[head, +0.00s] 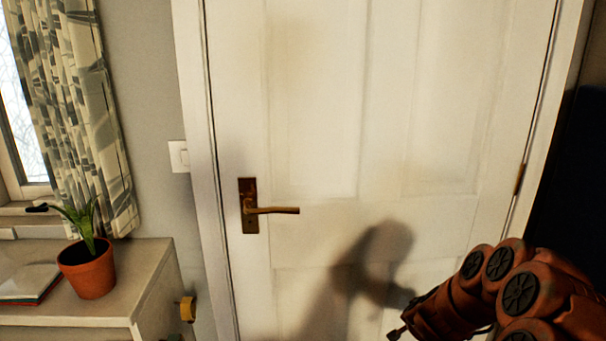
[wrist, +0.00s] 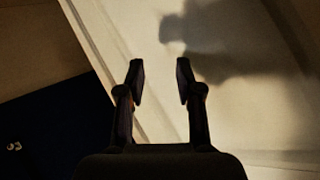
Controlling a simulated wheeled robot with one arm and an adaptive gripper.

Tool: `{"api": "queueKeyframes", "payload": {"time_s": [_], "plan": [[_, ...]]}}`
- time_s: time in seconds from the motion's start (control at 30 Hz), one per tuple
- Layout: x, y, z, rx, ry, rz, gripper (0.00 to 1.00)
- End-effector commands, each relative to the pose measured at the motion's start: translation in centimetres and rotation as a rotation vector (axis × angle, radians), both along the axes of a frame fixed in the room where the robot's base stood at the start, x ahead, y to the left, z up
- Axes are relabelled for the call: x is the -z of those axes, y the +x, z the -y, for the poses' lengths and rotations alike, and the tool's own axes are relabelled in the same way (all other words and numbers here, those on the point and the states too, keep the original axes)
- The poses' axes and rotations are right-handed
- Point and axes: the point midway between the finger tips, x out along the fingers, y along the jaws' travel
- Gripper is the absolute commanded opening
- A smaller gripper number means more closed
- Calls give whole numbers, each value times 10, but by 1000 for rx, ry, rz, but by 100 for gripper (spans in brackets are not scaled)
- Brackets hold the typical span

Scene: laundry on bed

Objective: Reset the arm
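My gripper (wrist: 160,82) is open in the wrist view, with its two dark fingers apart and nothing between them. In the head view my gripper (head: 398,332) shows small at the lower right, at the end of my orange-red arm, in front of a white panelled door (head: 310,110). The door also fills the background of the wrist view (wrist: 240,115), with my arm's shadow on it. The door appears closed. I cannot tell the exact gap between gripper and door.
A brass handle (head: 270,210) is on the door's left side. A cabinet (head: 150,270) at the left bears a potted plant (head: 88,270) and books (head: 28,284). A light switch (head: 179,156) and a patterned curtain (head: 80,110) are near. A dark area lies at the far right.

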Motion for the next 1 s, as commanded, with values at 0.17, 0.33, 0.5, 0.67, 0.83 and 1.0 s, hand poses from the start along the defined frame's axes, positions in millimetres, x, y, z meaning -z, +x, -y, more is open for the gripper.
{"api": "queueKeyframes", "payload": {"time_s": [0.17, 0.33, 0.5, 0.67, 0.83, 1.0], "plan": [[-31, -6, -71, -212, 74, -51, 35], [-56, -35, -135, -419, 120, -137, 35], [-74, -85, -187, -616, 144, -256, 35], [-88, -143, -218, -773, 140, -386, 35], [-99, -215, -234, -910, 122, -551, 35], [-108, -294, -232, -1007, 98, -738, 35]]}}
